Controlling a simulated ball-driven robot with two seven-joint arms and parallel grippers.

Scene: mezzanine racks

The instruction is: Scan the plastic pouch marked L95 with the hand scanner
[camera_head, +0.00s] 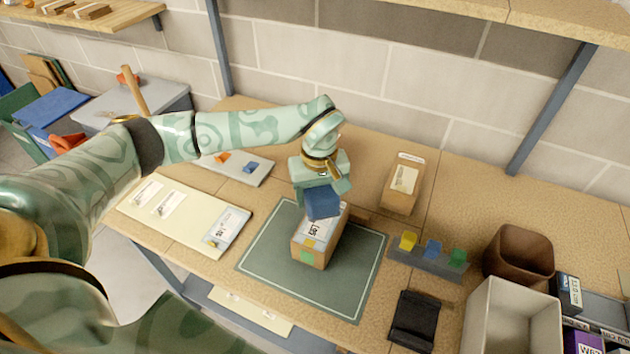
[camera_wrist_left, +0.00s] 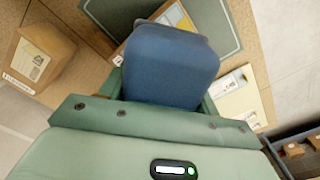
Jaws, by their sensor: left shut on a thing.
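My left gripper (camera_head: 322,182) is shut on a dark blue, block-like tool, which looks like the hand scanner (camera_head: 322,203). The scanner (camera_wrist_left: 170,65) fills the middle of the left wrist view. It is over the back part of a brown box (camera_head: 305,249) on the green mat (camera_head: 267,258); I cannot tell whether they touch. A white label on this box seems to read L95. A pale pouch-like item (camera_head: 228,230) with a label lies on the cream board to the left; its marking is too small to read. My right gripper is not in view.
Another brown box (camera_head: 402,184) stands behind the mat. A rack with yellow, blue and green pieces (camera_head: 428,260), a black stand (camera_head: 414,321), a brown bin (camera_head: 518,254) and a white bin (camera_head: 510,318) are at right. A grey tray (camera_head: 236,168) lies behind the cream board (camera_head: 150,215).

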